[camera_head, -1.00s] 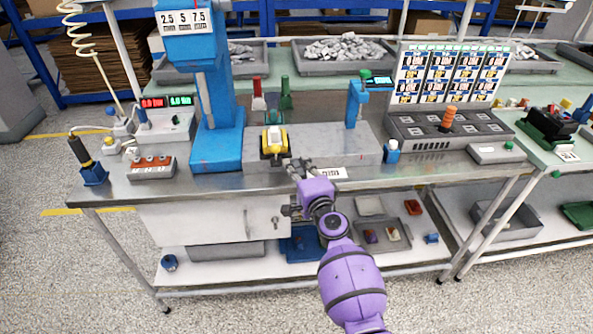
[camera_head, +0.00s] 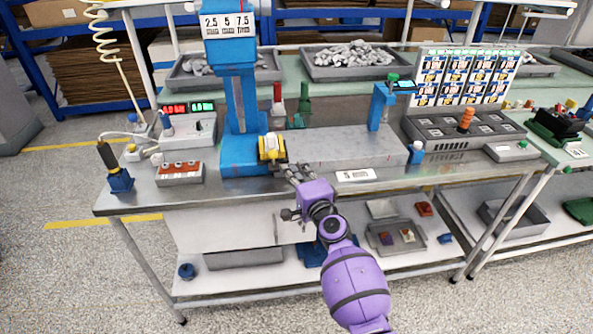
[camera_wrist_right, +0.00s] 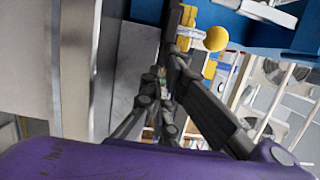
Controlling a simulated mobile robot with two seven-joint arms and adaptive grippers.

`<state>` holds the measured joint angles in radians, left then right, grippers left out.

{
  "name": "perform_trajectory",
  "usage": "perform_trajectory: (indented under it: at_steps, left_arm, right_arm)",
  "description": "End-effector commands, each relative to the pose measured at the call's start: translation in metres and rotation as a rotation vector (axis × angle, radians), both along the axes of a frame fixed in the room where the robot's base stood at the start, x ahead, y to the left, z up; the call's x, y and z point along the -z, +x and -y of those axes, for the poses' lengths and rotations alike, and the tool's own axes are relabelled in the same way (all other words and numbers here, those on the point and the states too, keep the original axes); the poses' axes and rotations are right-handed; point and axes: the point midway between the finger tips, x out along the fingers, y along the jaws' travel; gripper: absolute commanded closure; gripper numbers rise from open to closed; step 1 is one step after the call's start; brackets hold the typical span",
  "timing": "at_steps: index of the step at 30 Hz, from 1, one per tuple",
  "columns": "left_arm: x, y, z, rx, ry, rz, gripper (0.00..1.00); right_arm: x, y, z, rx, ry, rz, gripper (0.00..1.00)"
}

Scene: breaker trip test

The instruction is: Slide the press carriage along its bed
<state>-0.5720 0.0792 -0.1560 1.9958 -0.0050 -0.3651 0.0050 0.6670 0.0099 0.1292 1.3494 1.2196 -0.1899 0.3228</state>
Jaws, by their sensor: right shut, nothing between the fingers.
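The press carriage (camera_head: 271,147), a yellow block with dark and pale parts, sits at the left end of the grey bed (camera_head: 345,148), close by the foot of the blue press (camera_head: 240,105). My right gripper (camera_head: 289,172) is shut and empty. Its fingertips are just in front of and to the right of the carriage; I cannot tell whether they touch it. In the right wrist view, yellow parts (camera_wrist_right: 187,27) and a yellow knob (camera_wrist_right: 216,38) show just beyond the fingers (camera_wrist_right: 177,66). My left gripper is not in view.
A blue post (camera_head: 382,108) stands at the bed's right end. A small white label plate (camera_head: 355,175) lies at the bench front. A box with orange buttons (camera_head: 179,172) and a black-and-blue tool stand (camera_head: 115,172) are at the left. The bed's top right of the carriage is clear.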

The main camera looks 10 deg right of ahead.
Motion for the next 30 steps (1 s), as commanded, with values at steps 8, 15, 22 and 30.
perform_trajectory:
  at_steps: [8, 15, 22, 30]
  left_arm:
    - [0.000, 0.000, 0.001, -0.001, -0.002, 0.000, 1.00]
    - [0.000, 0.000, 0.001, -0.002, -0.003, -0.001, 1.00]
    - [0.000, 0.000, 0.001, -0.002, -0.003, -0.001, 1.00]
    - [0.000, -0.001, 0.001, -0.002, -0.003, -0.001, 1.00]
  right_arm:
    - [0.000, 0.000, -0.026, -0.003, 0.002, 0.000, 1.00]
    - [-0.001, 0.000, -0.056, -0.003, 0.001, 0.001, 1.00]
    - [0.000, 0.000, -0.072, -0.002, 0.000, 0.000, 1.00]
    - [0.000, 0.000, -0.076, -0.003, 0.000, 0.000, 1.00]
